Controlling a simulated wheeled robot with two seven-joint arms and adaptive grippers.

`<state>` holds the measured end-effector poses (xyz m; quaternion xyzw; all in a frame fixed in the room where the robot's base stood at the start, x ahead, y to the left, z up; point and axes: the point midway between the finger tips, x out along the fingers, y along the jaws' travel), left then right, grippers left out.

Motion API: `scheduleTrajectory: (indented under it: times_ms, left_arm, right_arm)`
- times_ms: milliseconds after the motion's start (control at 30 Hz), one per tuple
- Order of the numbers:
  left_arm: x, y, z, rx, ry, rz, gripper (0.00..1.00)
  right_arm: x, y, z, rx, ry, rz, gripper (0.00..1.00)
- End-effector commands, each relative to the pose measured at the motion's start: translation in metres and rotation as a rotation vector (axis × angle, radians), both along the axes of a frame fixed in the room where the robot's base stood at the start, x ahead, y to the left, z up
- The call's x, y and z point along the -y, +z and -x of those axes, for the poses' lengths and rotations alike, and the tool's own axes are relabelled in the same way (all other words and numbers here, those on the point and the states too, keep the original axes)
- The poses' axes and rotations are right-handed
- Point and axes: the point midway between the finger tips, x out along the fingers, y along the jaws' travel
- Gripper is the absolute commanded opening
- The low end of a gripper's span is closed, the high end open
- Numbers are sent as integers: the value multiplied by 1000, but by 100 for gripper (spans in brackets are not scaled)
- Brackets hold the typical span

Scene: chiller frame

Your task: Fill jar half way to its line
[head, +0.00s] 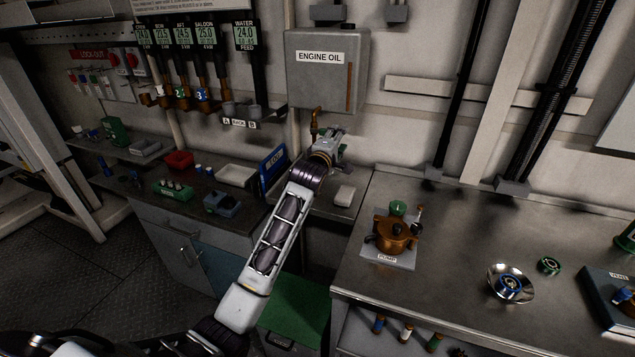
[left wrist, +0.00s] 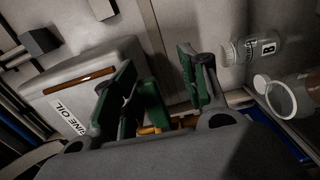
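The grey engine oil tank (head: 325,75) hangs on the wall, with a brass tap (head: 315,122) below it. My left gripper (head: 335,142) is beside and just below the tap. In the left wrist view my left gripper (left wrist: 160,78) has its green-padded fingers apart, and orange-brass metal (left wrist: 160,120) shows between and behind them. The tank (left wrist: 85,80) shows behind the fingers there. A clear jar marked B (left wrist: 255,48) is at upper right, and a second round clear vessel (left wrist: 285,97) is below it. No fill line is readable. My right gripper is out of view.
A rack labelled A and B (head: 240,123) is on the wall left of the tank. The left bench holds a red box (head: 179,160), a white tray (head: 237,175) and a blue panel (head: 272,165). The right bench carries a brass pump (head: 392,235) and a metal bowl (head: 511,287).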

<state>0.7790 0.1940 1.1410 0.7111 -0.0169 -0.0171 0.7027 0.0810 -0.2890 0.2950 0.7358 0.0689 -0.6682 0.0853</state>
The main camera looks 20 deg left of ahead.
Motion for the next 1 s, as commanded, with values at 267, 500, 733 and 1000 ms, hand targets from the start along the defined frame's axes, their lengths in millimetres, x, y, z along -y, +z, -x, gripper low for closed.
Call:
scheduleTrajectory:
  times_ms: [267,500,733,1000]
  left_arm:
    - [-16,-3,15,-13,24,0,39]
    - [-12,0,30,-10,18,4,39]
    - [-12,4,44,-4,17,4,39]
    - [-12,7,60,-2,15,5,39]
  right_arm:
    - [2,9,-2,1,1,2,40]
    - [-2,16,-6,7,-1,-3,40]
    - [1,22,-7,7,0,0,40]
    - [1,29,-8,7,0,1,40]
